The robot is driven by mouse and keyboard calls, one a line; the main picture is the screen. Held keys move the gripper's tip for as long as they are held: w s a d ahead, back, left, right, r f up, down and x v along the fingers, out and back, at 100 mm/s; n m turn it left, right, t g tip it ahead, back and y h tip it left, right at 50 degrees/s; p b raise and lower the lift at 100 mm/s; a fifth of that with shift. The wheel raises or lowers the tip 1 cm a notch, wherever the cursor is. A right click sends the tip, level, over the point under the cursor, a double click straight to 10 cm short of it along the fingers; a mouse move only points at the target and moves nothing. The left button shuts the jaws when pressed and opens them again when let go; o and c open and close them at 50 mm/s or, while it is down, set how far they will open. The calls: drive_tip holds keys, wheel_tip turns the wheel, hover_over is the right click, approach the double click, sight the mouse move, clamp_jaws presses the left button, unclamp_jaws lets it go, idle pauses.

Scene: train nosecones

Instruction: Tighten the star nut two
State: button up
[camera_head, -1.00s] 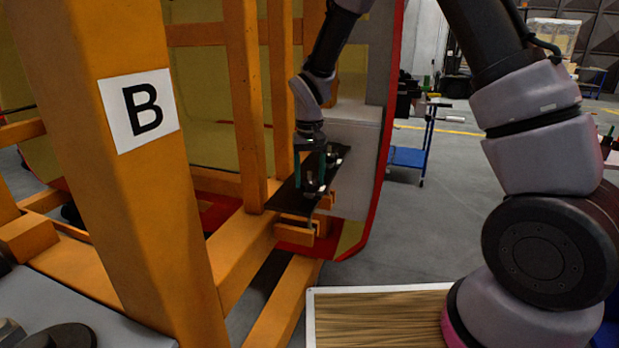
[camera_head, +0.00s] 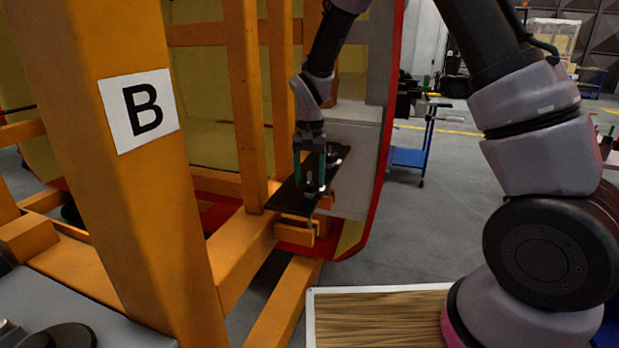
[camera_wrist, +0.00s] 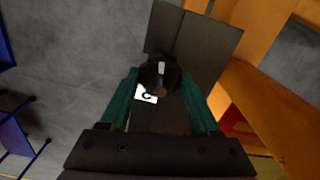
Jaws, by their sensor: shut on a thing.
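A dark star nut (camera_wrist: 158,74) with a light stud in its middle sits on a black plate (camera_wrist: 163,28) in the wrist view. My gripper (camera_wrist: 160,78) is around it, with a green finger on each side. A white label with a dark mark, partly hidden, lies beside the nut, so I cannot read its number. In the head view my gripper (camera_head: 310,178) points down over the near part of the black plate (camera_head: 285,198), shut on the nut there. Another fastener (camera_head: 333,158) stands farther back on the plate.
An orange frame post (camera_head: 150,210) with a white "B" sign (camera_head: 139,109) stands at the left. Orange beams (camera_head: 242,100) rise close beside the plate. A blue cart (camera_head: 408,157) stands back right. Grey floor (camera_head: 440,215) is open to the right.

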drive_tip(key=o, duration=1.4)
wheel_tip(320, 180, up, 11)
drive_tip(key=shift+f, duration=0.2)
drive_tip(key=shift+r, duration=0.15)
